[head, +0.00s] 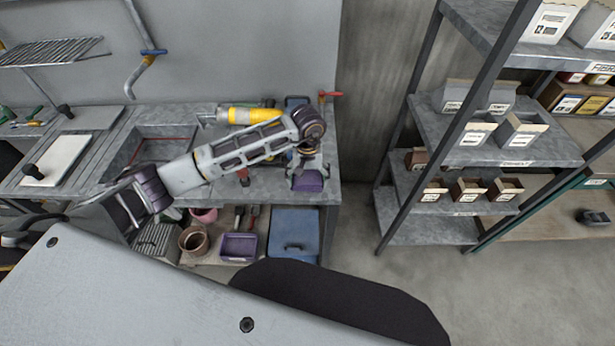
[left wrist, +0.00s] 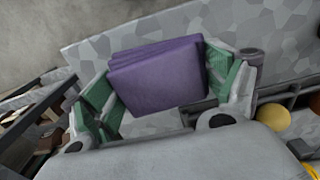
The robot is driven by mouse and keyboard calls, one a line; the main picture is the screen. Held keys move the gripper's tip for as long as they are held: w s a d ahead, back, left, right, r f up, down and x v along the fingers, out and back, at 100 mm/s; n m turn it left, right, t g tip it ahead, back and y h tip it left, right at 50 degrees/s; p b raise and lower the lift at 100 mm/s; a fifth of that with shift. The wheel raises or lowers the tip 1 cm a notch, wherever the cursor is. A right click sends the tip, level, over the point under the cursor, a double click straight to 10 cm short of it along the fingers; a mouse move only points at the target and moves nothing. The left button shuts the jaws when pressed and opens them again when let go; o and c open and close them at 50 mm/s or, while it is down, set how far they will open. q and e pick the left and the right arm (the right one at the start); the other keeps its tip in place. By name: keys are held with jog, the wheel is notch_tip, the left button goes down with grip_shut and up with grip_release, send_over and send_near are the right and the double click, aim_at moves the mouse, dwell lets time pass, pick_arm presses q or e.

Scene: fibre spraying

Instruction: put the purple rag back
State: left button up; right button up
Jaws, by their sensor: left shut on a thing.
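The purple rag (head: 308,181) is a folded stack near the right end of the grey workbench (head: 270,190). In the left wrist view the rag (left wrist: 158,76) lies between the green-padded fingers of my left gripper (left wrist: 160,90). My left gripper (head: 307,178) points down over the bench and is shut on the rag. I cannot tell whether the rag touches the bench top. My right gripper is not in view.
A purple bin (head: 238,247) and a blue box (head: 294,235) stand on the shelf under the bench. A yellow cylinder tool (head: 245,116) lies at the back of the bench. A metal rack (head: 455,230) with small boxes stands to the right, with open floor between.

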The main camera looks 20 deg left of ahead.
pick_arm(q)
jog(key=shift+f, duration=0.2)
dwell(0.3)
jog(key=o, duration=0.7)
jog(key=shift+c, duration=0.2)
jog(key=shift+o, duration=0.3)
jog(key=shift+r, duration=0.1)
